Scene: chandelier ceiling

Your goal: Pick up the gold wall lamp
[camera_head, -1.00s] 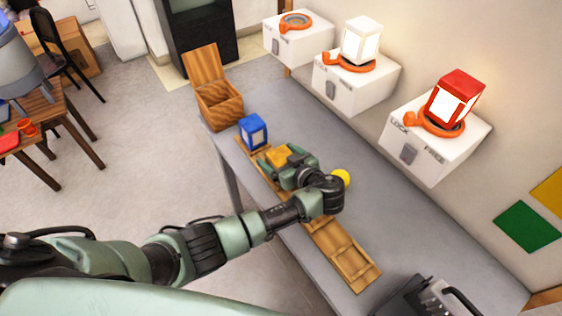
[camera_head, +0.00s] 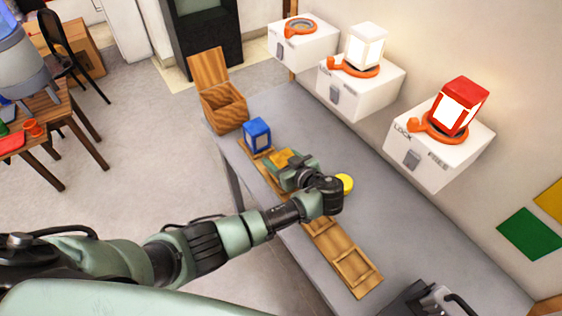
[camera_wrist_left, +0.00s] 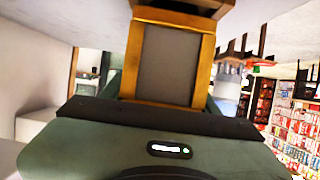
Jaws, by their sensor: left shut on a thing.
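The gold wall lamp (camera_head: 281,158) is over the wooden rack on the grey table, partly hidden by my left gripper (camera_head: 284,164). In the left wrist view the lamp (camera_wrist_left: 168,62) shows as a gold frame with a grey panel, between the fingers. My left gripper is shut on it. I cannot tell whether the lamp is clear of the rack. My right gripper is not in view.
A blue lamp (camera_head: 257,135) stands beyond the gold one on the wooden rack (camera_head: 342,257). A yellow round object (camera_head: 345,183) is beside my wrist. An open wooden box (camera_head: 223,108) is at the table's far end. White wall boxes (camera_head: 440,145) hold a red lamp (camera_head: 461,107) and a white lamp (camera_head: 366,46).

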